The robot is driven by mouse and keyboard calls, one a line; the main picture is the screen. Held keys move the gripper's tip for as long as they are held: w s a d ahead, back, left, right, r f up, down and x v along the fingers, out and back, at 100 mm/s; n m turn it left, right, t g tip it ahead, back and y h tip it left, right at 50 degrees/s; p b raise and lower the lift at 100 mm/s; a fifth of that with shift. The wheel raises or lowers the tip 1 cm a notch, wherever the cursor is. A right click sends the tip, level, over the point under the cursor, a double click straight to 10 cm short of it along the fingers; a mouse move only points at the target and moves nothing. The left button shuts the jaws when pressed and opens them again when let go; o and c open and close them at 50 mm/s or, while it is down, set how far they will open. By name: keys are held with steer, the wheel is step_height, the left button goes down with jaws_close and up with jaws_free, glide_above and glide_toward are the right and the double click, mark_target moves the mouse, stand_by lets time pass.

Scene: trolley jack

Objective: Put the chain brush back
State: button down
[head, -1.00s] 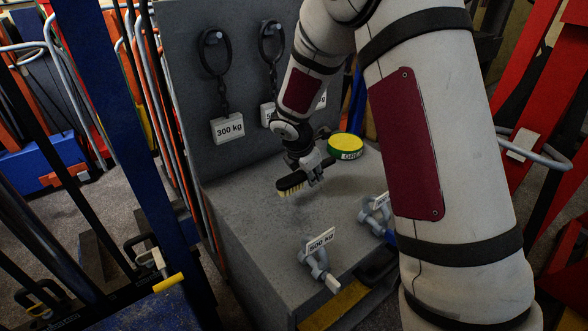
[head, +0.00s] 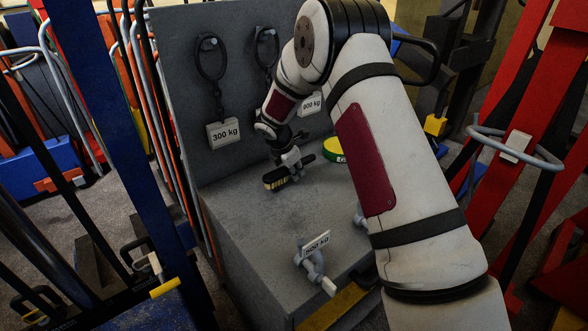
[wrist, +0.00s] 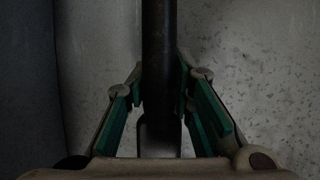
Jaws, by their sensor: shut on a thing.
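The chain brush (head: 276,180) has a dark handle and pale yellow bristles that face down. My gripper (head: 291,167) is shut on its handle, over the grey bench top (head: 262,222) near the back panel. In the wrist view the dark handle (wrist: 159,60) runs between the green-padded fingers of my gripper (wrist: 160,115). The brush appears level and close to the bench top; I cannot tell whether the bristles touch it.
A green and yellow round tin (head: 333,149) stands right of the brush. Tagged chain hooks, one marked 300 kg (head: 224,134), hang on the back panel (head: 180,90). A shackle tagged 500 kg (head: 317,244) lies near the front edge. The bench middle is clear.

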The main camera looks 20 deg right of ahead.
steer(key=shift+f+b, duration=0.3)
steer(key=shift+f, duration=0.1)
steer(key=shift+f, duration=0.15)
steer(key=c, duration=1.3)
jaws_free()
steer(key=shift+f, duration=0.1)
steer(key=shift+c, duration=0.2)
